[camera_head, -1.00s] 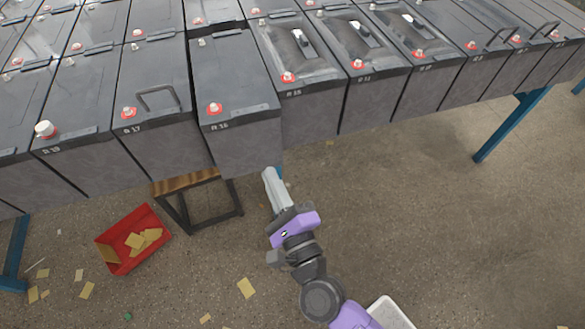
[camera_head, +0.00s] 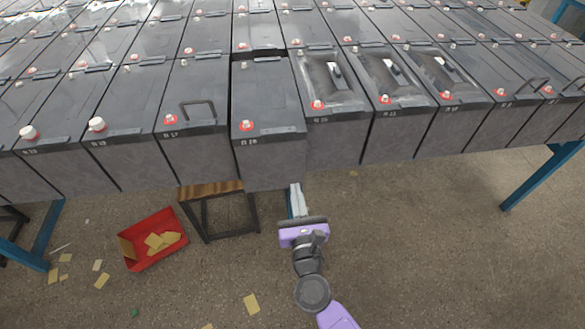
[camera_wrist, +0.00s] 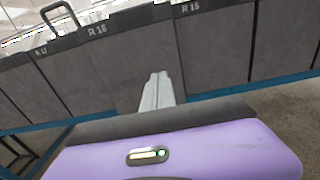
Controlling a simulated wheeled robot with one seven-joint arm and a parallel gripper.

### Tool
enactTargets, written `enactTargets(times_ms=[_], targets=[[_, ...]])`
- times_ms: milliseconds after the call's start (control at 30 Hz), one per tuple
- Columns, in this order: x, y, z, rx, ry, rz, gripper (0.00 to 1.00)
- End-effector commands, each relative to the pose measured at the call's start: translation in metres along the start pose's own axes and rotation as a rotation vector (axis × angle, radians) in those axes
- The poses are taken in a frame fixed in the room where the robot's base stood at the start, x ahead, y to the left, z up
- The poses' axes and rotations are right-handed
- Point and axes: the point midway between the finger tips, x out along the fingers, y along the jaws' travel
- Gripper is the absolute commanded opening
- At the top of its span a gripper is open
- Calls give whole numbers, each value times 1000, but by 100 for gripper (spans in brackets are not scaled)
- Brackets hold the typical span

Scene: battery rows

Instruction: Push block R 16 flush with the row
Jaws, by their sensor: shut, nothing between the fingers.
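Block R 16 (camera_head: 268,105) is a dark grey battery with a red-ringed terminal, in the front row between R 17 (camera_head: 195,105) and R 15 (camera_head: 335,90). Its front stands out somewhat past both neighbours in the head view. In the wrist view its front face (camera_wrist: 125,70) fills the middle, with R 15 (camera_wrist: 215,50) to the right. My gripper (camera_head: 296,186) is shut and empty, its fingers pointing at the lower right part of R 16's front. The fingertips (camera_wrist: 158,76) overlap that face in the wrist view; I cannot tell whether they touch it.
A wooden-topped stool (camera_head: 210,189) is under the row, left of my gripper. A red bin (camera_head: 135,257) with yellowish pieces lies on the floor. A blue table leg (camera_head: 540,178) is at right. The floor right of my arm is clear.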

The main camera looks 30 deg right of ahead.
Motion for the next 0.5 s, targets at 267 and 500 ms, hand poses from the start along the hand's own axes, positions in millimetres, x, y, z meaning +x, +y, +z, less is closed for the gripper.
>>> enactTargets(times_ms=[267,500], targets=[[51,-1,2,-2,1,-2,0],[71,-1,0,-2,2,-1,0]])
